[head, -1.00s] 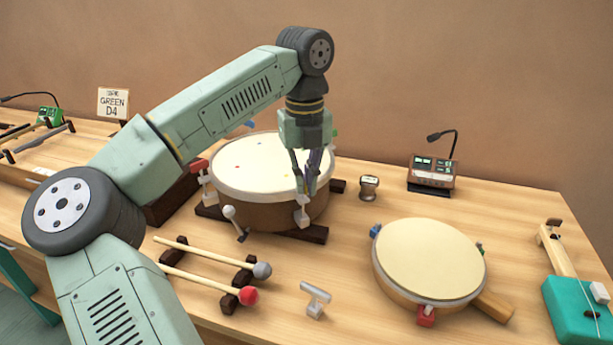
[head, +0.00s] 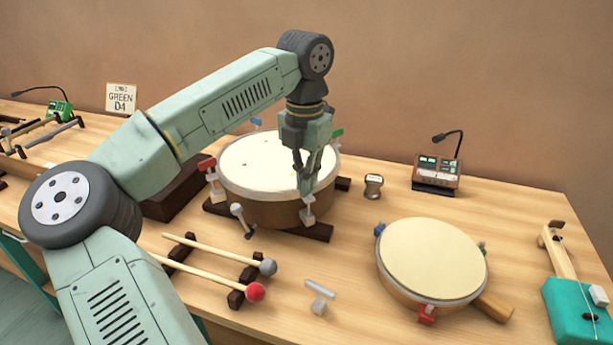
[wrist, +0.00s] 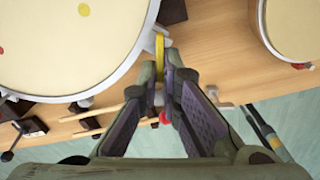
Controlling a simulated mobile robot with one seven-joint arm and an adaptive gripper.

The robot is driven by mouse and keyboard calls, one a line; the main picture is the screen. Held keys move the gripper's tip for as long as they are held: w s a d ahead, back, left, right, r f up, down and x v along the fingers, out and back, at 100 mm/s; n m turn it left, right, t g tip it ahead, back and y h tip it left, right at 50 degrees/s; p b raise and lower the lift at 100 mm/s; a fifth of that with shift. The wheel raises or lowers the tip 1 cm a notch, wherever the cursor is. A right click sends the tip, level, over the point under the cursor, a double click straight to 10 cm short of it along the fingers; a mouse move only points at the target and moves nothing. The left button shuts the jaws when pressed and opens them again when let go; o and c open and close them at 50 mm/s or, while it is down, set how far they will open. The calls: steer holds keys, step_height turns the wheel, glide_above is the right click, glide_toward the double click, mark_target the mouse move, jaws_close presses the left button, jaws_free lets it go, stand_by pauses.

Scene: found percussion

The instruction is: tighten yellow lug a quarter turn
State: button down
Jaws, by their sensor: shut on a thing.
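The large drum (head: 262,165) with a cream head sits on dark wooden supports. A yellow lug (wrist: 160,52) at its rim shows in the wrist view as a narrow upright bar beside the pale bracket. My gripper (head: 304,188) is at the drum's front right rim, pointing down. In the wrist view its two fingers (wrist: 163,82) close on the yellow lug from both sides. In the head view the fingers hide the lug, and only the pale bracket (head: 307,213) below shows. Red (head: 207,163), blue (head: 257,123) and green (head: 337,133) lugs stand around the rim.
A pale T-shaped key (head: 320,288) lies in front. Two mallets (head: 215,250) rest on dark blocks. A smaller drum (head: 432,260) with a handle is at the right. A small pot (head: 373,186) and a microphone unit (head: 438,172) stand behind it.

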steer(key=shift+w+a+m, duration=0.1)
steer(key=shift+m, duration=0.7)
steer(key=c, duration=1.8)
jaws_free()
step_height(320, 180, up, 12)
steer(key=shift+r, duration=0.1)
